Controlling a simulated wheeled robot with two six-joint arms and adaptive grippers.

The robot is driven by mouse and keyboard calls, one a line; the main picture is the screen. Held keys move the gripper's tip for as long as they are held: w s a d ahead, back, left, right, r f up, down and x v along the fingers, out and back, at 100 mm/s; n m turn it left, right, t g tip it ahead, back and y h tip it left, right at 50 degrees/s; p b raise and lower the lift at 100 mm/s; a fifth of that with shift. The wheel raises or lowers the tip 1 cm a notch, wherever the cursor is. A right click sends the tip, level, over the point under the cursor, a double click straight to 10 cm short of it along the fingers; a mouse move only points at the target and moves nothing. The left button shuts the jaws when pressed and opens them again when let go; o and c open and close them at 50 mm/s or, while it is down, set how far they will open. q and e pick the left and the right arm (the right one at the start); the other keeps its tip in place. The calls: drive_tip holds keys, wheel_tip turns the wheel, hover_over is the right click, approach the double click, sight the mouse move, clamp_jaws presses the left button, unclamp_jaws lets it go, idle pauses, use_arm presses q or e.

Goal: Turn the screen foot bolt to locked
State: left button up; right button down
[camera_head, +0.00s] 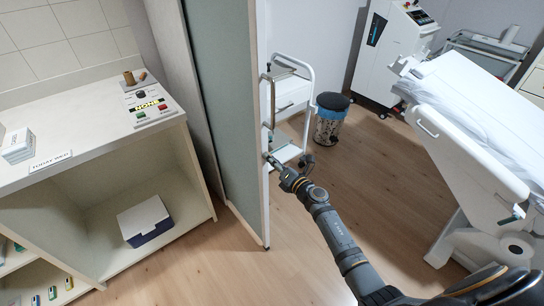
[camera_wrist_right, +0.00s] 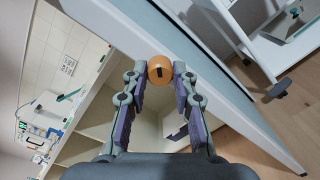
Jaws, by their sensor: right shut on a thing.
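The screen (camera_head: 227,100) is a tall green panel with a white edge frame, standing upright beside the counter. In the right wrist view its white edge (camera_wrist_right: 115,27) runs diagonally. A round orange-brown knob (camera_wrist_right: 160,69) with a short dark mark sits at this edge; I take it as the foot bolt. My right gripper (camera_head: 272,162) reaches the lower part of the screen's edge. In the right wrist view its fingertips (camera_wrist_right: 163,73) are closed on both sides of the knob. The knob is too small to make out in the head view. My left gripper is not in view.
A handle (camera_head: 271,103) stands out from the screen's edge above my gripper. A white trolley (camera_head: 292,92), a bin (camera_head: 330,120) and the white couch (camera_head: 470,120) are to the right. The counter (camera_head: 85,160) is at left. Wood floor between screen and couch is open.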

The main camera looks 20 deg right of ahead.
drive_tip(key=m+p, duration=0.5)
drive_tip(key=m, duration=0.4)
idle(0.5)
drive_tip(key=c, duration=1.1)
unclamp_jaws()
drive_tip(key=shift+o, duration=0.2)
drive_tip(key=v, duration=1.2)
